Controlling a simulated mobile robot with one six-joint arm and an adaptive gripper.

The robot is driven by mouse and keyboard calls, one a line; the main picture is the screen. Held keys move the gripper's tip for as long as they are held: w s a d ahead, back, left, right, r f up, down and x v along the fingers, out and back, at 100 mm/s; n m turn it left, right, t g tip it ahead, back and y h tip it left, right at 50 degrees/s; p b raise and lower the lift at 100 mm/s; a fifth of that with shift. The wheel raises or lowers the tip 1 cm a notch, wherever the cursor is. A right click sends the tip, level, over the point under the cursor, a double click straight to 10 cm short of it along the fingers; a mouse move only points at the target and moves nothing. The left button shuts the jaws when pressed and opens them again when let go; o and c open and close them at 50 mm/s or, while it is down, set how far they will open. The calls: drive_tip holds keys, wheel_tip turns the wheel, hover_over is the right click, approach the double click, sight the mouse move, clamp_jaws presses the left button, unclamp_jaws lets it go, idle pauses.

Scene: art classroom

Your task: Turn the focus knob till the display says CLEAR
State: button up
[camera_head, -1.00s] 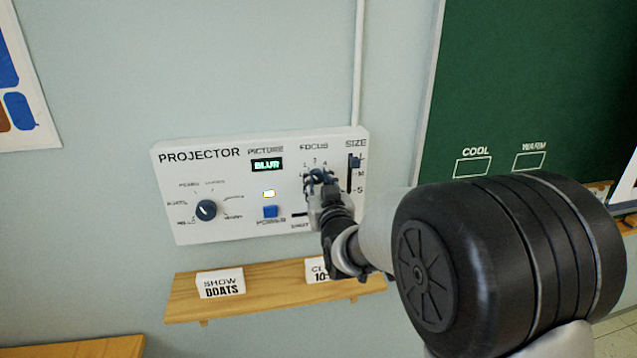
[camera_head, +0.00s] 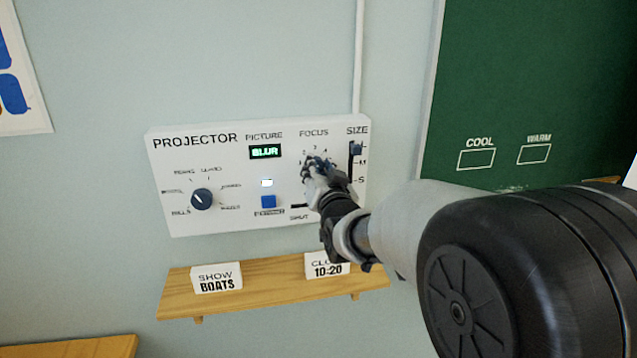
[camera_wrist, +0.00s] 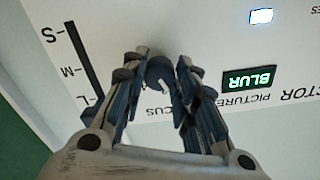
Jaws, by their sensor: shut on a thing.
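The white projector panel (camera_head: 225,222) is on the wall, with its display (camera_head: 266,152) reading BLUR in green. The display also reads BLUR, upside down, in the wrist view (camera_wrist: 249,79). My gripper (camera_head: 316,166) is at the FOCUS dial on the panel's right part and hides most of it in the head view. In the wrist view the dark blue focus knob (camera_wrist: 160,72) sits between the fingers of my gripper (camera_wrist: 160,66), which are shut on it. A pale pointer mark shows on the knob.
A picture selector knob (camera_head: 201,199), a blue power button (camera_head: 268,201) and a SIZE slider (camera_head: 356,149) share the panel. Below, a wooden shelf (camera_head: 250,285) holds a SHOW BOATS card (camera_head: 216,278) and a partly hidden card (camera_head: 327,266) reading 10-20.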

drive_tip(key=shift+m+b, duration=2)
drive_tip(key=shift+m, duration=0.2)
drive_tip(key=o, duration=1.1)
drive_tip(key=shift+s, duration=0.1)
drive_tip(key=v, duration=1.2)
drive_tip(key=shift+r, duration=0.1)
